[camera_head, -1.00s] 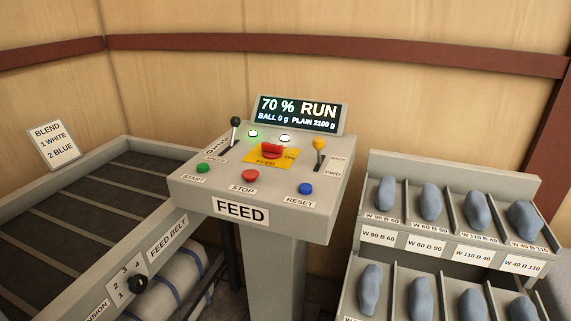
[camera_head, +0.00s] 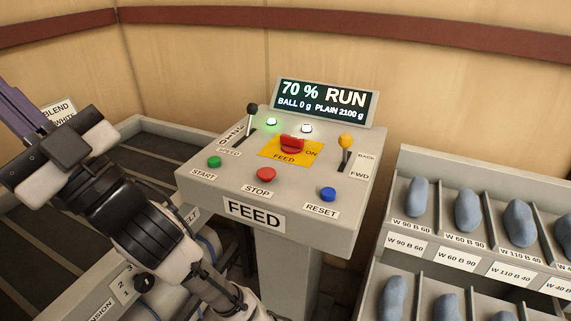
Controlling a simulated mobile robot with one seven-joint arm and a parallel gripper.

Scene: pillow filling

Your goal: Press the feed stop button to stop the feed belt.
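The red stop button (camera_head: 266,174) is on the sloped top of the grey feed console (camera_head: 335,220), above the STOP label. Nothing touches it. The display (camera_head: 324,101) reads 70 % RUN, BALL 0 g, PLAIN 2100 g. A green lamp (camera_head: 272,121) is glowing. The feed belt (camera_head: 150,150) lies to the left, partly hidden by my arm (camera_head: 130,215). My arm crosses the left side of the view, left of the console and apart from the stop button. I cannot make out the fingertips of my gripper or whether they are open.
A green start button (camera_head: 214,162) and a blue reset button (camera_head: 328,194) flank the stop button. Behind them stand a black lever (camera_head: 252,108), a red feed switch (camera_head: 292,143) and a yellow lever (camera_head: 345,142). A rack (camera_head: 480,165) with blue pieces stands at right.

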